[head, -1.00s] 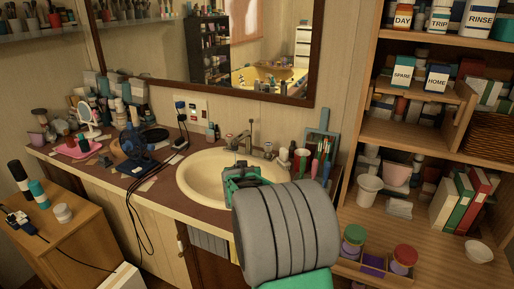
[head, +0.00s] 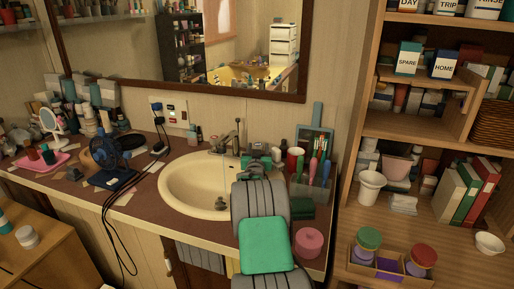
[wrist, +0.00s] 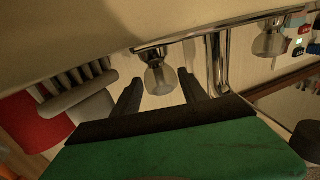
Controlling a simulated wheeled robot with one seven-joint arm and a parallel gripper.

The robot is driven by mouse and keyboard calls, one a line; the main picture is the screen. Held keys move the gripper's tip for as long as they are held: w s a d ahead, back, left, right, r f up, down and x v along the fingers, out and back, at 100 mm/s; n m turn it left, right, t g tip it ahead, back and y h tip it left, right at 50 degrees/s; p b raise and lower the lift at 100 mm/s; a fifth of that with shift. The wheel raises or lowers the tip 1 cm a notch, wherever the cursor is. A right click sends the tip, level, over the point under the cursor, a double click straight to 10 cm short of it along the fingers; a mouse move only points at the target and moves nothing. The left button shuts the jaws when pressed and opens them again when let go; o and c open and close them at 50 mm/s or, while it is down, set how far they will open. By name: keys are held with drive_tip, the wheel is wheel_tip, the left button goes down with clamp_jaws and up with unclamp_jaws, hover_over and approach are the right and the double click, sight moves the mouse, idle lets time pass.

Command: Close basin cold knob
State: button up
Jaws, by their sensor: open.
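A cream basin (head: 190,190) is set in the counter, with a metal faucet (head: 237,135) at its back edge. In the wrist view, a clear knob (wrist: 159,78) on a metal base sits between the two open dark fingers of my gripper (wrist: 160,88), with a gap on each side. The faucet's metal tube (wrist: 221,65) is just right of it, and a second clear knob (wrist: 270,42) is farther right. In the head view my gripper (head: 257,163) is right of the faucet and mostly hides the nearer knob. No hot or cold mark is readable.
A red cup (head: 295,158) and a holder with brushes (head: 313,185) stand close right of my gripper. A pink round container (head: 309,242) is near the counter front. A blue fan (head: 110,160) and black cables are left of the basin. Shelves (head: 430,120) stand at the right.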

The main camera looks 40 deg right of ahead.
drive_tip(key=shift+x, duration=0.8)
drive_tip(key=shift+a, duration=0.1)
drive_tip(key=shift+c, duration=0.3)
